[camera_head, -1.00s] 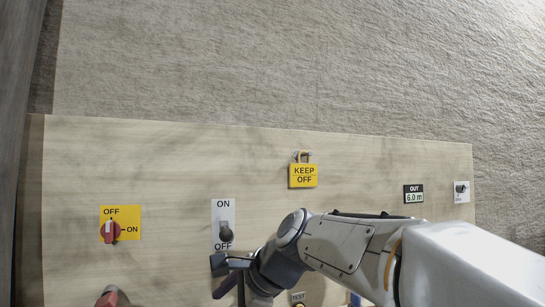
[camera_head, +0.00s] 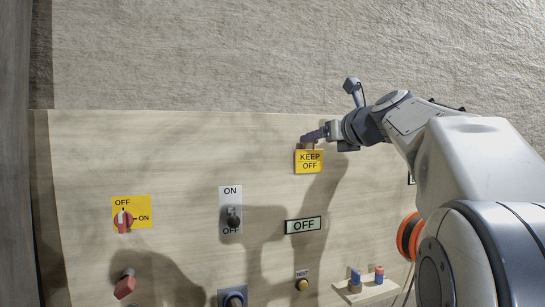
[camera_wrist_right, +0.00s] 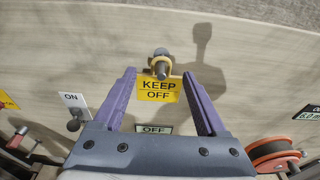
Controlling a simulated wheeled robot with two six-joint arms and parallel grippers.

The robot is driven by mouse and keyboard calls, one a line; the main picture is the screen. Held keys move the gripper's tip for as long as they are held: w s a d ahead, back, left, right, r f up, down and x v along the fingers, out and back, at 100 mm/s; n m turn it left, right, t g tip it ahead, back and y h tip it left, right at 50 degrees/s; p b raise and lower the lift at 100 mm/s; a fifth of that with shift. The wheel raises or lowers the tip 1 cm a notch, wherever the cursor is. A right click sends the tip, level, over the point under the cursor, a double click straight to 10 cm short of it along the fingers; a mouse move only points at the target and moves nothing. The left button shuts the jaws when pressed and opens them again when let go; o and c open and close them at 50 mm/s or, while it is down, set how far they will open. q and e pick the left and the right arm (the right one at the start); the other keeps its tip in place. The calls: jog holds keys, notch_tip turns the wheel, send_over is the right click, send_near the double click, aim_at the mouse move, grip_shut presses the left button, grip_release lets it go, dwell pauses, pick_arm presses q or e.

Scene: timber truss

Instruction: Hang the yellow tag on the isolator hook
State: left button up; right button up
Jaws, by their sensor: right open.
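The yellow "KEEP OFF" tag (camera_head: 309,167) hangs from a peg near the board's top edge. My right gripper (camera_head: 309,138) is at the tag's top, partly covering its peg and loop. In the right wrist view the tag (camera_wrist_right: 157,94) and its rounded yellow loop with a grey peg (camera_wrist_right: 161,66) sit between the two open purple fingers (camera_wrist_right: 159,74), with gaps at both sides. A red rotary switch (camera_head: 123,221) on a yellow OFF/ON plate is at the left. A red-ended piece (camera_head: 125,284) sticks out below it; I cannot tell whether it is the hook. My left gripper is out of view.
An ON/OFF lever switch (camera_head: 232,214), an "OFF" display (camera_head: 304,225), a TEST button (camera_head: 303,284) and a blue knob (camera_head: 234,299) are on the board. A small shelf (camera_head: 366,291) holds blue and red pieces. An orange reel (camera_head: 408,236) is at the right.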

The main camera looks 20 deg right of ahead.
aim_at(309, 154)
jog(key=w, duration=0.1)
jog(key=w+p, duration=0.1)
jog(key=w, duration=0.2)
jog(key=shift+d+f+p, duration=0.15)
jog(key=shift+d+p, duration=0.1)
jog(key=shift+p, duration=0.1)
jog(key=shift+w+f, duration=0.15)
jog(key=shift+w, duration=0.25)
grip_shut()
